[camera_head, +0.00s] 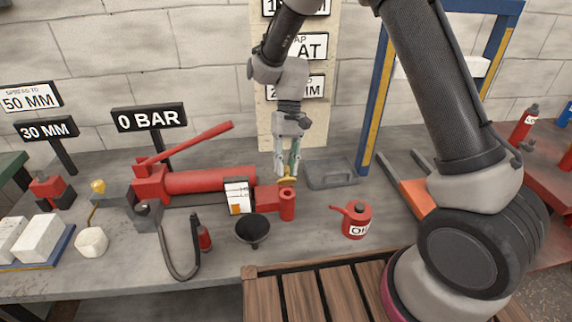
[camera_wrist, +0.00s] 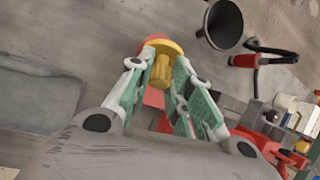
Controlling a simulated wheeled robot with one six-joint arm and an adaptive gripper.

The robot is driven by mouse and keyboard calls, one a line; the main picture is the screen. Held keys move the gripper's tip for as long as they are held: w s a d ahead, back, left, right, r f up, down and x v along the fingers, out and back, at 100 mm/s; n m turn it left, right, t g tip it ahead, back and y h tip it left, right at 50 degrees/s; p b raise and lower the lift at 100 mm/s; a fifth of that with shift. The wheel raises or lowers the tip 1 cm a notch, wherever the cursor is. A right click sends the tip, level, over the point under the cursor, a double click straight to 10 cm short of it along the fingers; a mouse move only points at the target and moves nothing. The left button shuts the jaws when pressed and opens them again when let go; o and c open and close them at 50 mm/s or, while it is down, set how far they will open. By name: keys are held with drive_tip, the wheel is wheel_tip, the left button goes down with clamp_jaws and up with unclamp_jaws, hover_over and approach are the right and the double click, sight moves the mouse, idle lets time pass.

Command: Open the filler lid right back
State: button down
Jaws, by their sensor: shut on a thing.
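The filler lid (camera_head: 287,181) is yellow and sits at the top of the red filler neck (camera_head: 288,206), at the right end of the red pump. In the wrist view the lid's yellow knob (camera_wrist: 162,70) lies between my fingers, with its round yellow rim beyond. A little red shows behind the rim. My gripper (camera_head: 288,171) points down from above and is shut on the lid; it also shows in the wrist view (camera_wrist: 156,78). I cannot tell how far the lid is tilted from the neck.
A black funnel (camera_head: 252,230) stands in front of the pump, left of the neck. A red oil can (camera_head: 357,219) stands to the right. A level gauge (camera_head: 238,197) is close left of the neck. A grey tray (camera_head: 331,173) lies behind right.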

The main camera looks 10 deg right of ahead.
drive_tip(key=w+g, duration=0.1)
drive_tip(key=g, duration=0.1)
drive_tip(key=w+f+g, duration=0.1)
drive_tip(key=g, duration=0.1)
idle(0.3)
drive_tip(key=c, duration=1.3)
unclamp_jaws()
wheel_tip(320, 180, up, 10)
